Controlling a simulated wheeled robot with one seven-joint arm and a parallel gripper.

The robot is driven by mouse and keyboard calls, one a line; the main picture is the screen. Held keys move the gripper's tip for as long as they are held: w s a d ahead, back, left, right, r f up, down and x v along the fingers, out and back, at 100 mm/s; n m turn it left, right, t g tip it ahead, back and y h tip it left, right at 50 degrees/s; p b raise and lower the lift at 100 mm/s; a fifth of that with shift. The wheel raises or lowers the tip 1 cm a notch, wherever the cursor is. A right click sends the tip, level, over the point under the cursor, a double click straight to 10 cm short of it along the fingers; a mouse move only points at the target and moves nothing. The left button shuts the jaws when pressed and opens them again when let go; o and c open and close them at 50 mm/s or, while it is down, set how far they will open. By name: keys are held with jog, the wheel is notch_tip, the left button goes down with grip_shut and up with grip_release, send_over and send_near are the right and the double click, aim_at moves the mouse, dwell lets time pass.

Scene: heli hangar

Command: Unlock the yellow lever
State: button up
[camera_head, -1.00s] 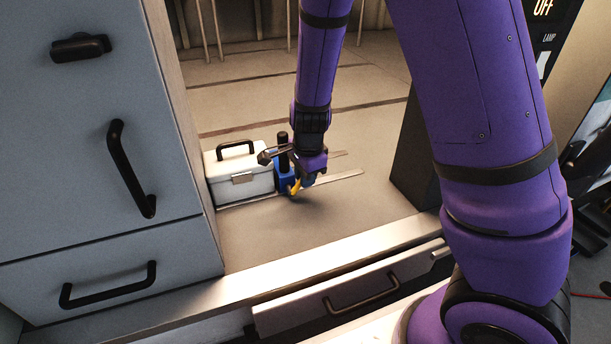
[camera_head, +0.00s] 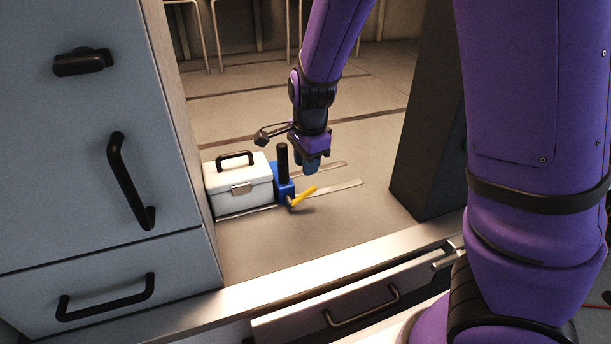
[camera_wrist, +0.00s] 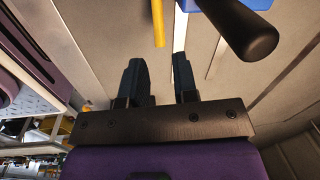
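The yellow lever (camera_head: 304,197) sticks out from a blue clamp body (camera_head: 285,190) with an upright black handle (camera_head: 283,163), beside a white case. In the head view the lever points right and slightly up. My gripper (camera_head: 308,164) is above and to the right of the lever, apart from it. In the wrist view, the two dark fingers of my gripper (camera_wrist: 160,80) stand apart with nothing between them. The yellow lever (camera_wrist: 158,22) hangs in at the top of that view, beyond the fingertips. The black handle (camera_wrist: 245,30) is to its right, under the blue body (camera_wrist: 235,3).
The white case (camera_head: 240,190) stands left of the blue body. Metal rails (camera_head: 335,190) run along the surface. A grey cabinet (camera_head: 90,150) is at left, and a dark block (camera_head: 425,150) is at right. An open drawer (camera_head: 350,300) sits in front. Bare surface lies between them.

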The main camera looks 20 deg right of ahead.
jog(key=shift+s+r, duration=0.15)
jog(key=shift+r, duration=1.05)
